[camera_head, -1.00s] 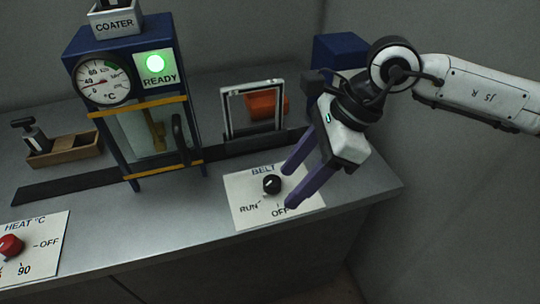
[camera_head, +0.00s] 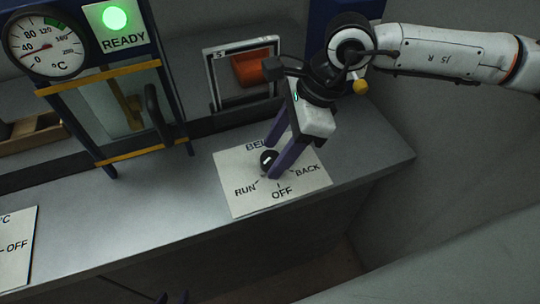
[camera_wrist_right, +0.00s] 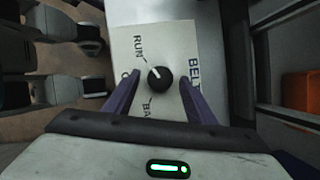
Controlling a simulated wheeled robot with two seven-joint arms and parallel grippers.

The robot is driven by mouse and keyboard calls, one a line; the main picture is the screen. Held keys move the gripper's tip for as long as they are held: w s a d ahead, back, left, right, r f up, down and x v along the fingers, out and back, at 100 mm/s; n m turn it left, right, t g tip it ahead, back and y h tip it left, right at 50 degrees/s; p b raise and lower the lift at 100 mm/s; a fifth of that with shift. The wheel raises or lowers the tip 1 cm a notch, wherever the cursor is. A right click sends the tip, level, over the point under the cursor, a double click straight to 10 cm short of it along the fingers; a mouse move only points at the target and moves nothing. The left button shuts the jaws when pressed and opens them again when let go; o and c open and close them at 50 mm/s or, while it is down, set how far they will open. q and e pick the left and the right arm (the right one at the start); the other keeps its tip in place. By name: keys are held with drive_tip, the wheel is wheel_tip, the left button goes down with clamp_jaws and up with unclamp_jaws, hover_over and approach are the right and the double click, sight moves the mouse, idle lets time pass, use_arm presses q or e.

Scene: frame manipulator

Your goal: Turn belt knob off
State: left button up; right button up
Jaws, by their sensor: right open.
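The black belt knob (camera_head: 267,158) sits on a white BELT plate (camera_head: 232,200) at the counter's front right. RUN, OFF and BACK are printed around it. In the right wrist view the knob (camera_wrist_right: 160,79) has a white mark that points toward RUN. My right gripper (camera_head: 270,161) is open, its purple fingers on either side of the knob. Gaps show between knob and fingers in the wrist view, so they do not appear to touch it. A finger partly hides the OFF label there.
The blue coater (camera_head: 88,130) with a round gauge (camera_head: 45,45) and green READY lamp (camera_head: 115,18) stands at the left. A framed stand (camera_head: 213,82) with an orange panel is behind the knob. The HEAT plate (camera_head: 14,255) is at the lower left.

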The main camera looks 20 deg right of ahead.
drive_tip(key=shift+a+f, duration=0.15)
drive_tip(key=shift+f, duration=0.3)
use_arm(q)
drive_tip(key=shift+w+r, duration=0.2)
drive_tip(key=shift+w, duration=0.2)
use_arm(e)
drive_tip(key=shift+c, duration=0.4)
drive_tip(key=c, duration=1)
use_arm(q)
drive_tip(key=shift+d, duration=0.1)
use_arm(e)
drive_tip(key=shift+o, duration=0.2)
